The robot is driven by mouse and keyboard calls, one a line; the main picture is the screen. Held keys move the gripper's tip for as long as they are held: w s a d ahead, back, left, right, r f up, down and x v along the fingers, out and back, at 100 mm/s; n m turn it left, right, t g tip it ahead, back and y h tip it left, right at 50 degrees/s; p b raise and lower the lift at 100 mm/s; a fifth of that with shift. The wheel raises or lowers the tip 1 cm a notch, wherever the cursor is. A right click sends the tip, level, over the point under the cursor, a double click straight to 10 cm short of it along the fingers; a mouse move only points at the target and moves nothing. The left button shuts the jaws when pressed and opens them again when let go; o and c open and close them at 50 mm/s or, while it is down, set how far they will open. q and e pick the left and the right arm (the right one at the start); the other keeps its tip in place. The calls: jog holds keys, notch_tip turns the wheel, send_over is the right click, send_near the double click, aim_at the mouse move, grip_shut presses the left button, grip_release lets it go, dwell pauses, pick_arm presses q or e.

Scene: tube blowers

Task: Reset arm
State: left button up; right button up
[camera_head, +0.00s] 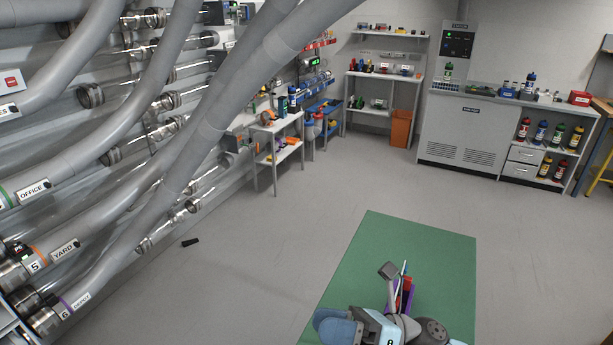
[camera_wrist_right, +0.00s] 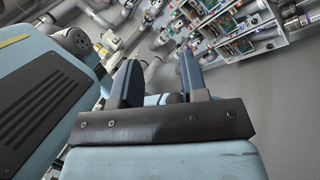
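My right gripper (camera_wrist_right: 159,62) shows close up in the right wrist view. Its two dark fingers stand apart, with nothing seen between them. In the head view, parts of my light blue and grey arm (camera_head: 375,328) show at the bottom edge over a green floor area; the fingers are hard to make out there. My left gripper cannot be made out in either view.
Thick grey tubes (camera_head: 200,150) fill the left side of the head view. A white shelf table (camera_head: 275,128), an orange bin (camera_head: 401,128) and a grey cabinet (camera_head: 463,140) stand at the back. A small red and purple object (camera_head: 403,293) shows beside my arm. The middle floor is mostly clear.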

jog(key=w+d+f+m+t+h+p, duration=0.1)
jog(key=d+f+m+t+h, duration=0.3)
jog(key=m, duration=0.6)
jog(key=w+d+f+m+t+h, duration=0.1)
jog(key=d+f+m+t+h, duration=0.15)
jog(key=m+t, duration=0.55)
jog(key=d+f+m+t+h+p, duration=0.15)
jog(key=f+m+t+h, duration=0.3)
jog(key=m, duration=0.65)
jog(key=s+d+f+m+g+h, duration=0.3)
jog(key=s+d+f+m, duration=0.1)
jog(key=s+f+m, duration=0.2)
jog(key=s+d+f+m+g+h, duration=0.3)
jog(key=s+d+f+m+h, duration=0.1)
jog(key=f+m, duration=0.3)
notch_tip(320, 180, down, 3)
jog(key=shift+s+r+m+p, duration=0.2)
jog(key=shift+s+m+p, duration=0.2)
jog(key=shift+s, duration=0.5)
